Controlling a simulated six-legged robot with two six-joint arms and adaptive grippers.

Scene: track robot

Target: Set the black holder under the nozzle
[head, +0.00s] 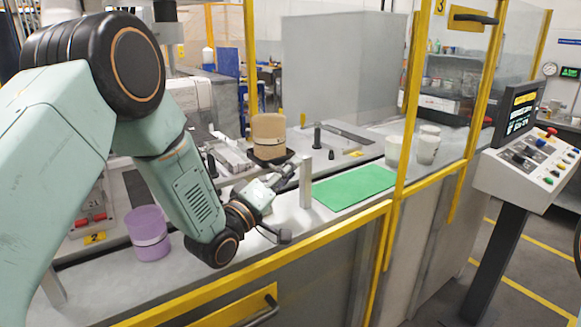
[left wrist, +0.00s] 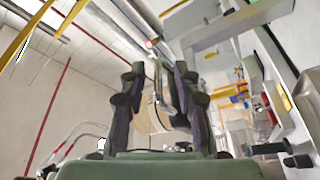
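The black holder (head: 285,157) is a dark, shallow piece directly under a tan cup (head: 268,128), near the middle of the head view. My left gripper (head: 279,174) reaches it from the front and appears shut on its near side, holding it above the bench. In the left wrist view, the fingers (left wrist: 158,95) stand on both sides of a dark part of the holder (left wrist: 161,85), with the tan cup (left wrist: 146,117) beyond. Where the fingers touch is partly hidden. I cannot make out the nozzle clearly. My right gripper is not in view.
A green mat (head: 353,187) lies right of the gripper, behind a grey post (head: 306,184). White cups (head: 427,148) stand farther right. A purple container (head: 149,234) stands at left. A yellow-framed barrier (head: 330,228) runs along the front. A control panel (head: 530,165) stands at far right.

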